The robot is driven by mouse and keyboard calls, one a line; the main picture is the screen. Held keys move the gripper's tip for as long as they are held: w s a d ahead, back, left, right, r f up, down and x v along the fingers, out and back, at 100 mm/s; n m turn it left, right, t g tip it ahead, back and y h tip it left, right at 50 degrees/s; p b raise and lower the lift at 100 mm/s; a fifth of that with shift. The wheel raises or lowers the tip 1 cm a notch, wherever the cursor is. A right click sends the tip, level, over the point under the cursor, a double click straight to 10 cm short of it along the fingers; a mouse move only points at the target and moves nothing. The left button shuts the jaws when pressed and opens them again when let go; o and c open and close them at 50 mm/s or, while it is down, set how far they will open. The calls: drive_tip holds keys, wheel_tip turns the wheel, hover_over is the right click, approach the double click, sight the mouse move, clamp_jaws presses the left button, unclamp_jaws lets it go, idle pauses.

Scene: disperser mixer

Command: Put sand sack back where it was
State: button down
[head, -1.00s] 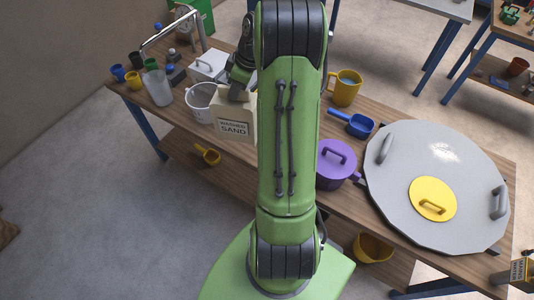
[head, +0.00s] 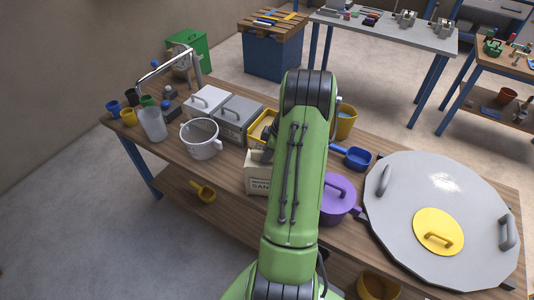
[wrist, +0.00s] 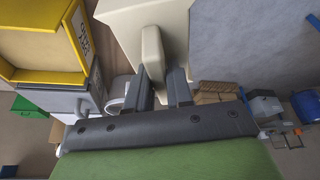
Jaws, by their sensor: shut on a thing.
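The sand sack (head: 257,173), a beige block-shaped bag with a "SAND" label, is near the front edge of the table in the head view, partly hidden by my arm. In the wrist view its pale body (wrist: 125,20) and raised top grip (wrist: 152,48) show. My gripper (wrist: 164,78) is shut on that grip. In the head view the gripper is mostly hidden behind my arm. I cannot tell whether the sack touches the table or hangs just above it.
A yellow bin (head: 257,128) stands behind the sack, with a grey lidded box (head: 236,117) beside it. A white pot (head: 201,140) is to the left. A purple lidded pot (head: 337,202) stands close on the right. Bare wood lies between white pot and sack.

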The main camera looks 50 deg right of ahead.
drive_tip(key=c, duration=1)
unclamp_jaws()
drive_tip(key=shift+f, duration=0.1)
